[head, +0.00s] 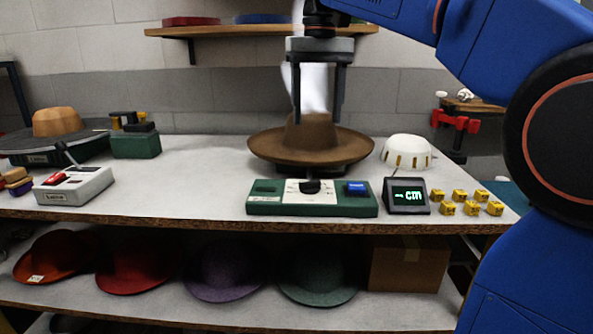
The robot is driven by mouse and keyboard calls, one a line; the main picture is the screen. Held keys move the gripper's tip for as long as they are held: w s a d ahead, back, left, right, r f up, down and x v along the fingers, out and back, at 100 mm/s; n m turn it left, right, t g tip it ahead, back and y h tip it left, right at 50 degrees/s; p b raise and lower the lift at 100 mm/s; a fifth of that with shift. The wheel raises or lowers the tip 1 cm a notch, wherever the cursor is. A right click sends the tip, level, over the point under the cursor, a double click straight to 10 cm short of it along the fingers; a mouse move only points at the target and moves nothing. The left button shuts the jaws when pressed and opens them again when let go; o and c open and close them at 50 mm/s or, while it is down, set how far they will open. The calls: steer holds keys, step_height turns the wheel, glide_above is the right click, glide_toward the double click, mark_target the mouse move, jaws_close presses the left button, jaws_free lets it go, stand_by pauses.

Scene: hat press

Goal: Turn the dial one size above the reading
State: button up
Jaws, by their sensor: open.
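A green control panel (270,208) lies at the front of the table. Its black dial (310,187) sits on a white marked face, too small to read. A small dark display (407,196) right of the panel shows green characters that look like dashes and "cm"; I see no clear number. A brown wide-brimmed hat (280,155) sits behind the panel. My gripper (318,122) is open, pointing down, its fingers overlapping the hat's crown in the picture. I cannot tell whether they touch it. Nothing shows held between them.
A blue button (357,187) is right of the dial. Several yellow cubes (472,204) and a white dome (406,152) stand to the right. A grey switch box (73,188) is at left. Free table lies between box and panel. A shelf (240,31) hangs behind my gripper.

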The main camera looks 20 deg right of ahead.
mark_target(310, 181)
steer(key=f, duration=0.5)
steer(key=w+f, duration=0.1)
steer(key=f, duration=1)
steer(key=shift+w+a+f, duration=0.25)
steer(key=shift+a+f, duration=0.05)
steer(key=shift+a, duration=0.1)
steer(key=c, duration=1)
